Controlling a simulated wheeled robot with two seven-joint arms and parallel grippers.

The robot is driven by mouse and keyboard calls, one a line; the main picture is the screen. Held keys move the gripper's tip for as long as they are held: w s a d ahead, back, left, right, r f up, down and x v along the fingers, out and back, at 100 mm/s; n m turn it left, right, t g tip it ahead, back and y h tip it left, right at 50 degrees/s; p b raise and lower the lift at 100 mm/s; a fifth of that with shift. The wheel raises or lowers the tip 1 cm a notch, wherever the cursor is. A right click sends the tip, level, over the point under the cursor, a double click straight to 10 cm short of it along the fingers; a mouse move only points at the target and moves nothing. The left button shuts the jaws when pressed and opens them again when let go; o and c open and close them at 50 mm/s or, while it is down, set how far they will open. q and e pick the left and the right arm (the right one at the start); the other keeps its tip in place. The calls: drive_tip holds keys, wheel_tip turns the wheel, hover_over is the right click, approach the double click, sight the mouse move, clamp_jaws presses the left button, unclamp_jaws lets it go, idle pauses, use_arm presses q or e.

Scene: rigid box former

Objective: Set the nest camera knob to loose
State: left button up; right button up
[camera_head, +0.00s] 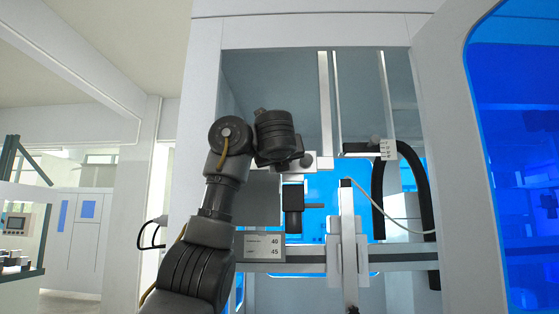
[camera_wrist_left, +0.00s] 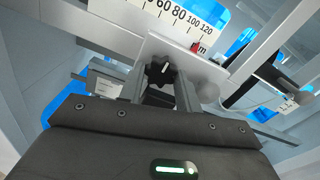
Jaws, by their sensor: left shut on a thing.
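My left arm rises from the bottom of the head view and reaches into the machine's opening. Its gripper (camera_head: 297,163) is mostly hidden behind my own wrist there. In the left wrist view the two fingers of my left gripper (camera_wrist_left: 161,80) stand on either side of a small dark knob (camera_wrist_left: 162,69) with a light mark, and are shut on it. The knob sits on a light plate (camera_wrist_left: 196,62) below a number scale (camera_wrist_left: 180,14). A dark camera-like block (camera_head: 293,197) hangs just below the gripper in the head view. My right gripper is not in view.
A small sign (camera_head: 264,247) reading 40 and 45 stands on a rail at lower left of the opening. A vertical metal post (camera_head: 348,240) and black hoses (camera_head: 419,180) stand to the right. A red marker (camera_wrist_left: 198,47) sits under the scale.

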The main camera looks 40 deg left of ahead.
use_arm(q)
drive_tip(key=shift+n, duration=0.3)
drive_tip(key=shift+w+n+b, duration=0.1)
drive_tip(key=shift+n+b, duration=1.7)
drive_tip(key=shift+n, duration=6.8)
drive_tip(key=o, duration=1)
drive_tip(key=shift+s+r, duration=0.1)
drive_tip(key=shift+s, duration=0.1)
drive_tip(key=shift+c, duration=0.2)
